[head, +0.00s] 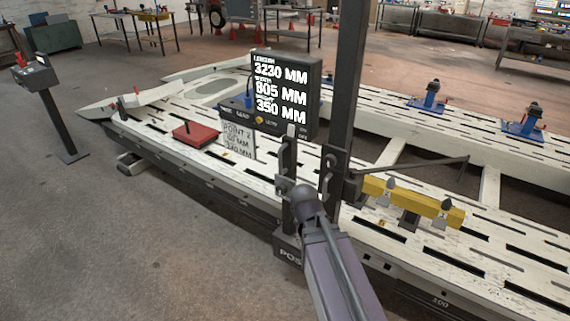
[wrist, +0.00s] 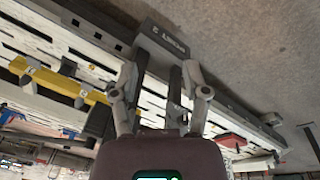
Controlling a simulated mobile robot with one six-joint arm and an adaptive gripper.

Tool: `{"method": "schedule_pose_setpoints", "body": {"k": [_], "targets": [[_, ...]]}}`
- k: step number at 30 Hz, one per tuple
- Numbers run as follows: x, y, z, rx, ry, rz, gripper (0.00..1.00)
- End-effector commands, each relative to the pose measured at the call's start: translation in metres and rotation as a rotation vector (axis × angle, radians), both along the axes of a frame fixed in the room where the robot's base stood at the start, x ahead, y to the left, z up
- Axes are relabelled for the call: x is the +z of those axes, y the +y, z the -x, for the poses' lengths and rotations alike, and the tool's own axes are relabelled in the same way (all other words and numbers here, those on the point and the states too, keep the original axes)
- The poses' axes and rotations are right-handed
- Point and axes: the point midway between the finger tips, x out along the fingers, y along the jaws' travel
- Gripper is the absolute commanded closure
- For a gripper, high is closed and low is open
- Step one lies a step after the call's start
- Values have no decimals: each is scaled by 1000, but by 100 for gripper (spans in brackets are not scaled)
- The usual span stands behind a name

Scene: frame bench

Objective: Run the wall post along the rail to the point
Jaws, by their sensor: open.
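The wall post (head: 345,90) is a tall dark upright at the near side of the white slotted bench. Its foot block (head: 288,250) with white lettering hangs at the bench's near edge; the lettered block also shows in the wrist view (wrist: 160,42). A short dark upright bar (head: 288,155) stands left of the post. My gripper (wrist: 160,78) is open, and a dark bar (wrist: 175,90) lies between its fingers; contact cannot be told. In the head view my wrist hides part of the bar. A white card (head: 238,141) reading "POINT 2" stands left of the post.
A display (head: 285,95) reads length 3230, width 805, height 350 MM. A red block (head: 195,133) lies on the bench (head: 140,125) to the left. A yellow beam (head: 415,200) is right of the post. Blue clamps (head: 430,97) stand farther right. Floor is clear at front left.

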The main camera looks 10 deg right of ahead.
Motion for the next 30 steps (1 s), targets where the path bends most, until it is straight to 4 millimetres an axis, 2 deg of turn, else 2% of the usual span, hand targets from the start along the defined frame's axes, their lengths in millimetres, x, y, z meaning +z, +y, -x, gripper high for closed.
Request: {"method": "schedule_pose_setpoints", "body": {"k": [1, 6, 11, 16, 23, 30], "targets": [[-10, -3, -13, -27, -25, 38, 41], [-24, -16, -55, -157, -164, 199, 41], [-28, -24, -101, -266, -348, 340, 41], [-25, -21, -149, -347, -573, 448, 41], [-13, 1, -210, -395, -904, 515, 41], [2, 46, -266, -368, -1233, 491, 41]]}}
